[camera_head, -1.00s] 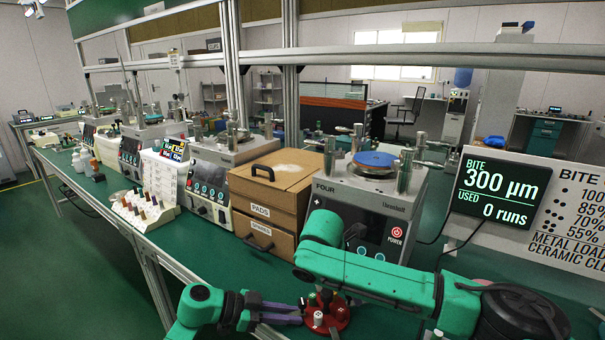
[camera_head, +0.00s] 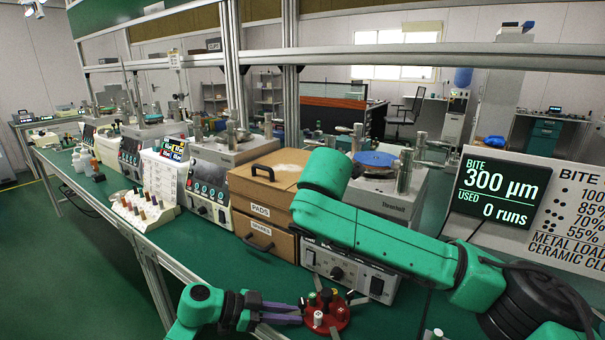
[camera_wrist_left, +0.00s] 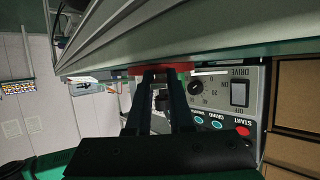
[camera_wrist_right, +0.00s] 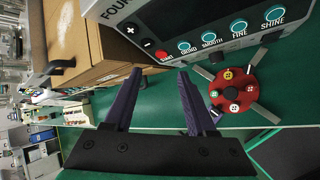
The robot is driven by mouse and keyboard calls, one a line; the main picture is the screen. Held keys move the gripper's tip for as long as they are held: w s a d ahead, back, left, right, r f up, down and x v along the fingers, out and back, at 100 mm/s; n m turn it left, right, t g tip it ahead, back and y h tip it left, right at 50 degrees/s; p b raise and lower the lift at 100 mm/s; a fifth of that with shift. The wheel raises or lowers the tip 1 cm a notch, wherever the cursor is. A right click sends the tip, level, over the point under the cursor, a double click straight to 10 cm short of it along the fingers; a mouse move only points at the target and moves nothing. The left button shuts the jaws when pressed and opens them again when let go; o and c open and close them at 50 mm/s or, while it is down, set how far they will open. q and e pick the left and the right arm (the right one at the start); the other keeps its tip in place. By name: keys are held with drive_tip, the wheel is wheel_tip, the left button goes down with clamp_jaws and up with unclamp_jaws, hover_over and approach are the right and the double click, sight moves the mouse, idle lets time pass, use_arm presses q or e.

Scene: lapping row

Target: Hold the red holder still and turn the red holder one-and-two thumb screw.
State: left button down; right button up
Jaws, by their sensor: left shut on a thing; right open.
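The red holder (camera_head: 341,316) is a round red base with several small upright knobs, low in the middle of the head view. My left gripper (camera_head: 301,309) reaches it from the left and is shut on its near-left edge; the left wrist view shows its fingers meeting the red rim (camera_wrist_left: 147,70). I cannot tell which knob is the one-and-two thumb screw. My right gripper (camera_wrist_right: 158,72) is open and empty, left of the holder in that view.
The lapping machine (camera_head: 345,272) stands just behind the holder, beside the brown drawer box (camera_head: 262,195). A bite display (camera_head: 503,195) stands at the right. My right arm crosses in front of the machine.

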drive_tip(key=w+a+r+t+y, duration=0.1)
drive_tip(key=w+r+t+y, duration=0.1)
drive_tip(key=r, duration=0.5)
drive_tip(key=w+a+r+t+y, duration=0.1)
drive_tip(key=w+r+t+y, duration=0.1)
drive_tip(key=r+t, duration=0.3)
wheel_tip(320, 180, up, 3)
drive_tip(key=shift+w+a+f+t, duration=0.2)
drive_tip(key=shift+w+a+t, duration=0.15)
drive_tip(key=shift+w, duration=0.2)
